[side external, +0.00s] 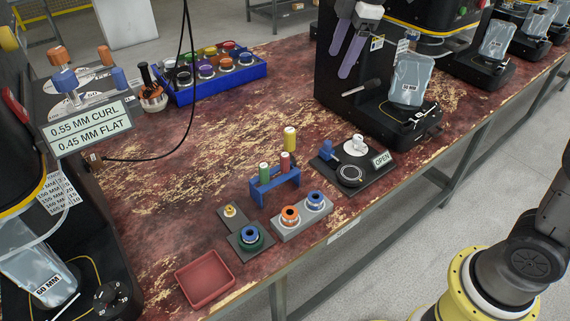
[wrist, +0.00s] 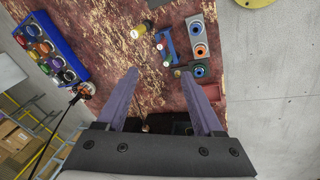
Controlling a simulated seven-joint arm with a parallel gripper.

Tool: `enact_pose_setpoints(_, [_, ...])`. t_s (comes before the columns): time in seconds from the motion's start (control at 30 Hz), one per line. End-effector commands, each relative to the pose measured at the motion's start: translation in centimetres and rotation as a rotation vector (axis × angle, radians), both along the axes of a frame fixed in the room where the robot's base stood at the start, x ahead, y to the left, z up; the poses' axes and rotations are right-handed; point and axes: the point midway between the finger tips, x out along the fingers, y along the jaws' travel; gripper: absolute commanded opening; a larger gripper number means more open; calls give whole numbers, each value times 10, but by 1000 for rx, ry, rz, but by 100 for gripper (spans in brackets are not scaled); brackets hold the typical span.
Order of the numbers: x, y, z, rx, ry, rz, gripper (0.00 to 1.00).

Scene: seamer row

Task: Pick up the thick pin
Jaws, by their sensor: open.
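Several pins with coloured tops are at the small blue rack (side external: 275,184), which also shows in the wrist view (wrist: 169,43). The yellow-topped pin (side external: 290,139) looks the thickest and appears upright at the rack's far right end; I cannot tell whether it sits in the rack. In the wrist view the yellow pin (wrist: 139,32) shows left of the rack. A green-topped pin (side external: 264,171) and a reddish pin (side external: 285,160) are in the rack. My gripper (side external: 340,64), with purple fingers, is open and empty, high above the table; it also shows in the wrist view (wrist: 159,72).
A grey block with orange and blue rings (side external: 302,216), a green-and-blue ringed piece (side external: 250,238) and a red tray (side external: 205,278) lie near the front edge. A black fixture labelled OPEN (side external: 350,170) is right of the rack. A blue bin (side external: 213,84) stands behind.

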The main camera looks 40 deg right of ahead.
Motion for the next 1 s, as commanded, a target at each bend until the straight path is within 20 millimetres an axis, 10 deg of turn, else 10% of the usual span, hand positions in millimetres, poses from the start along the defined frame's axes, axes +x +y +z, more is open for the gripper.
enact_pose_setpoints(0.4, [108, 41, -144, -44, 211, 161, 69])
enact_pose_setpoints(1.0, [107, 51, -257, -52, 304, 176, 69])
